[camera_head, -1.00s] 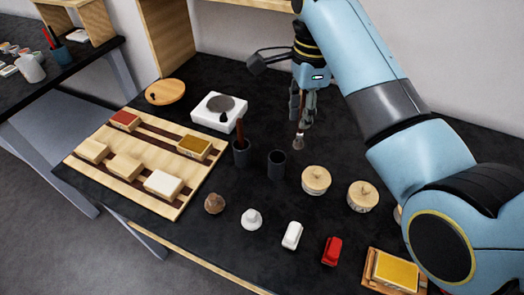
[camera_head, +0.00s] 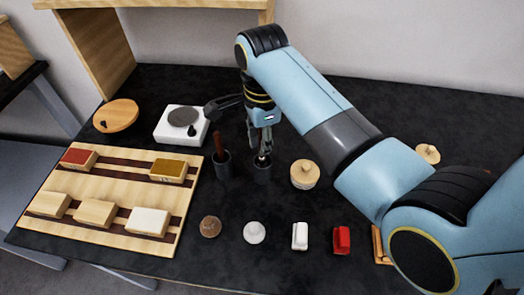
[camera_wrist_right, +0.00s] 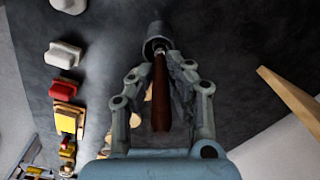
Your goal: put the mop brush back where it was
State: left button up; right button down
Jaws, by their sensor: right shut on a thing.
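My right gripper (camera_head: 262,142) is shut on the mop brush, above the dark cup (camera_head: 262,174) on the black table. In the right wrist view the brush's reddish-brown handle (camera_wrist_right: 160,95) runs between my gripper's fingers (camera_wrist_right: 161,90), with its ferrule end at the mouth of the dark cup (camera_wrist_right: 156,32). My left gripper is not in view.
A second dark cup (camera_head: 222,166) holding a brown-handled brush stands just left. A white burner (camera_head: 167,135) and a wooden rack (camera_head: 85,187) with blocks lie left. Small items line the front, including a red one (camera_head: 341,240).

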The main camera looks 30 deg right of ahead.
aim_at(263, 161)
notch_tip(263, 161, down, 3)
jog(key=shift+s+r, duration=0.1)
jog(key=shift+r, duration=0.05)
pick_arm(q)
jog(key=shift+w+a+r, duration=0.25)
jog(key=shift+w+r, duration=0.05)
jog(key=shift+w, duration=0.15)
pick_arm(e)
jog(key=shift+f, duration=0.5)
jog(key=c, duration=1.3)
grip_release()
jog(key=shift+f, duration=0.1)
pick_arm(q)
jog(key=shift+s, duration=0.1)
